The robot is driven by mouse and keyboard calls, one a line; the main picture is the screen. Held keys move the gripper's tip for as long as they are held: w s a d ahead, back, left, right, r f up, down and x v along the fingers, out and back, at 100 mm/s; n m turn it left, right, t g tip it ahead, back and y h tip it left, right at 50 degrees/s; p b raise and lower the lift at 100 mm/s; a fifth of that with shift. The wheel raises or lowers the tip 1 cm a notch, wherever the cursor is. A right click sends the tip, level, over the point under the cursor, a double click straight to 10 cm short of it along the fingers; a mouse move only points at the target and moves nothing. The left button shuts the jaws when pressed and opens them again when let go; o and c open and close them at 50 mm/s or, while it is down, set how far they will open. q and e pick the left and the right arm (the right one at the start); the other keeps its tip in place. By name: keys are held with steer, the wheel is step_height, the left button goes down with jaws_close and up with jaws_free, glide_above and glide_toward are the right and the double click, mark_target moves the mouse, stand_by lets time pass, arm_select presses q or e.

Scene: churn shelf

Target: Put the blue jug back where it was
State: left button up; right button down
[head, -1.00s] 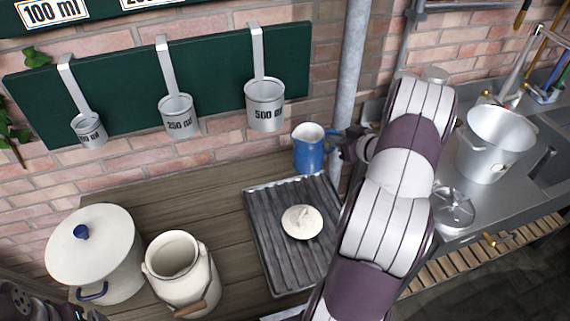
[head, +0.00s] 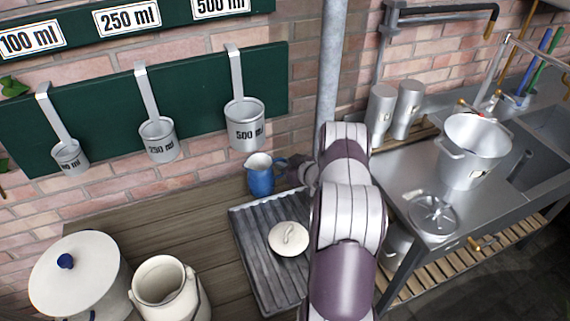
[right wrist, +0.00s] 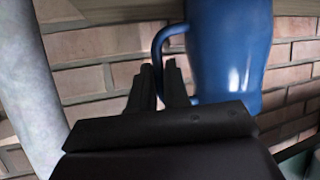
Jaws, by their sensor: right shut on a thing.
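The blue jug (head: 261,178) is at the back of the wooden bench, just behind the ribbed tray and near the brick wall. Its pale inside shows, its spout is to the left and it leans slightly. My right gripper (head: 296,172) reaches it from the right. In the right wrist view, the jug (right wrist: 230,50) stands upside down in the picture, and my right gripper's fingers (right wrist: 165,82) are closed at its handle. I cannot tell whether the jug's base touches the bench. My left gripper is out of view.
The ribbed grey tray (head: 262,262) holds a small white lid (head: 289,238). A lidded cream pot (head: 75,280) and a cream can (head: 165,285) stand at front left. Measuring cups (head: 245,124) hang above. A grey pipe (head: 331,60) rises beside my right arm.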

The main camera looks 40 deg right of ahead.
steer(key=c, duration=1.1)
jaws_free()
steer(key=shift+f, duration=0.1)
